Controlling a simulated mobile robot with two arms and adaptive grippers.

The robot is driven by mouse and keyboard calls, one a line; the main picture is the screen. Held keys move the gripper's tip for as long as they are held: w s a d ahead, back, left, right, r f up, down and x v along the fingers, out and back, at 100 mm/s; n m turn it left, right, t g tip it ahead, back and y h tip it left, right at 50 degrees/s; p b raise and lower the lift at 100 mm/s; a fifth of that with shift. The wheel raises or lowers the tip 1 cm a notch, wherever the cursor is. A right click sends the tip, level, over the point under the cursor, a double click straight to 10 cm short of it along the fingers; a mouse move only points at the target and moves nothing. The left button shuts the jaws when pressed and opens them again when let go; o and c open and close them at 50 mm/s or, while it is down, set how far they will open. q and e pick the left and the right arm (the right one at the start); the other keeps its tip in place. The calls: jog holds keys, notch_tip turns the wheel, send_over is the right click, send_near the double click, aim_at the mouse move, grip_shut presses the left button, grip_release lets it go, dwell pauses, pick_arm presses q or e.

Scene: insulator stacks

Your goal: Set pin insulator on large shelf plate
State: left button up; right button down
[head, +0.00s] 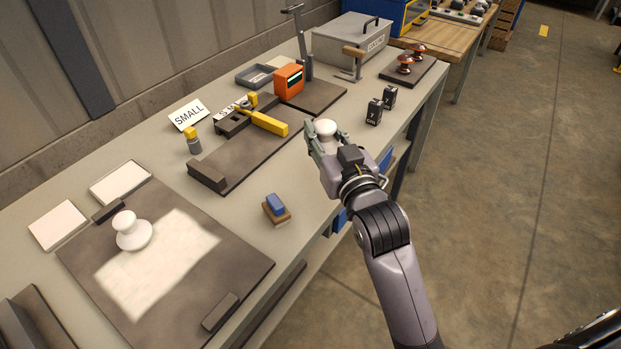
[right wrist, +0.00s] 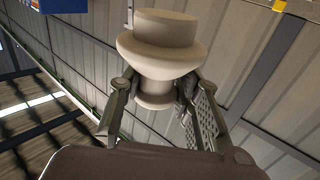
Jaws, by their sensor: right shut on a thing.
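A white pin insulator (head: 326,128) is held in my right gripper (head: 325,138), out over the bench's right edge. In the right wrist view the insulator (right wrist: 160,55) stands between the two fingers (right wrist: 157,92), gripped at its narrow neck with its wide flange and cap above. A second white insulator (head: 132,232) stands on a large dark plate (head: 236,277) at the front left. That plate has a bright white patch and dark end blocks. A smaller dark plate (head: 228,170) lies behind it, near a "SMALL" sign (head: 189,115). My left gripper is out of view.
A blue-and-brown block (head: 276,208) lies between the plates near the bench edge. A grey lidded box (head: 347,42) is behind.

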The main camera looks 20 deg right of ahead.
jog(key=w+r, duration=0.4)
jog(key=r, duration=0.4)
jog(key=shift+w+a+r+n+y+b, duration=0.25)
jog(key=shift+w+a+n+y+b, duration=0.05)
jog(key=shift+w+a, duration=0.1)
jog(key=shift+f, duration=0.1)
notch_tip(320, 180, down, 16)
jog(key=shift+r+b, duration=0.1)
jog(key=shift+b, duration=1.05)
notch_tip(320, 180, down, 4)
jog(key=shift+r, duration=0.2)
jog(key=c, duration=1.6)
grip_release()
jog(key=shift+f, duration=0.2)
jog(key=shift+c, duration=0.2)
jog(key=o, duration=0.5)
jog(key=shift+c, duration=0.2)
